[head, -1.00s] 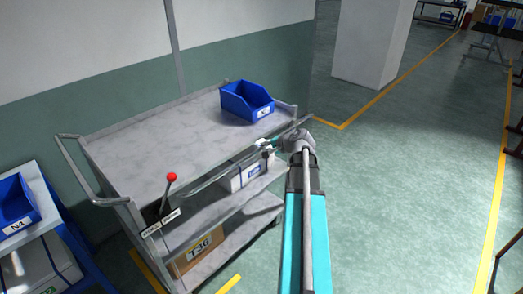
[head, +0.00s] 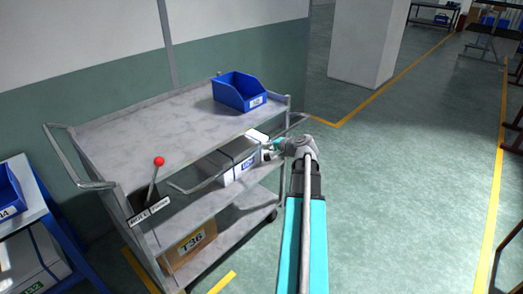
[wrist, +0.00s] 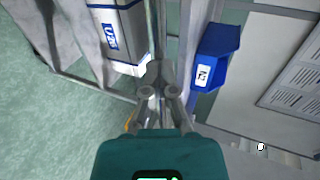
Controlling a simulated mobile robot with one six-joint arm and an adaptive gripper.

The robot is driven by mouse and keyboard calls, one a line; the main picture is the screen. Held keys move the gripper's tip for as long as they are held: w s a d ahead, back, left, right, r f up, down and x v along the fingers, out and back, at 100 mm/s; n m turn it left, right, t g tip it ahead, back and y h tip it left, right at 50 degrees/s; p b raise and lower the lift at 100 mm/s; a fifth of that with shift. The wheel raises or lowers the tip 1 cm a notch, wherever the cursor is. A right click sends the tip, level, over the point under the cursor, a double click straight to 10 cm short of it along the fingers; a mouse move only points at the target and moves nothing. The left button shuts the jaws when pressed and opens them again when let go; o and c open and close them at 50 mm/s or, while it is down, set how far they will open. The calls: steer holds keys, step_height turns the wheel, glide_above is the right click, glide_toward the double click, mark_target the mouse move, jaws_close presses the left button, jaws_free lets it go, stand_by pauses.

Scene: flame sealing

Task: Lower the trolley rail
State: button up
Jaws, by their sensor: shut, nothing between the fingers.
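The grey trolley (head: 150,140) stands by the wall. Its long thin rail (head: 215,187) hangs out along the near side, below the top shelf's edge, and slants up to the right in the head view. A lever with a red knob (head: 159,161) stands at the trolley's left end, above a small white label. My gripper (head: 270,152) is at the rail's right part, by the middle shelf. In the wrist view my gripper (wrist: 157,72) is shut with nothing held, its tips close to the rail; whether they touch it I cannot tell.
A blue bin (head: 240,91) sits on the top shelf. A white box (head: 238,163) is on the middle shelf and a cardboard box (head: 190,248) on the lower one. A blue table (head: 45,205) stands at left.

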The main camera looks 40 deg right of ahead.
steer(key=o, duration=0.4)
steer(key=shift+w+a+r+y, duration=0.1)
steer(key=shift+w+a+y, duration=0.2)
steer(key=shift+w+a, duration=0.2)
steer(key=o, duration=0.3)
steer(key=shift+w, duration=0.25)
steer(key=shift+o, duration=0.2)
steer(key=shift+s+d, duration=0.1)
steer(key=s+d, duration=0.1)
steer(key=s, duration=1.5)
stand_by(0.8)
stand_by(0.8)
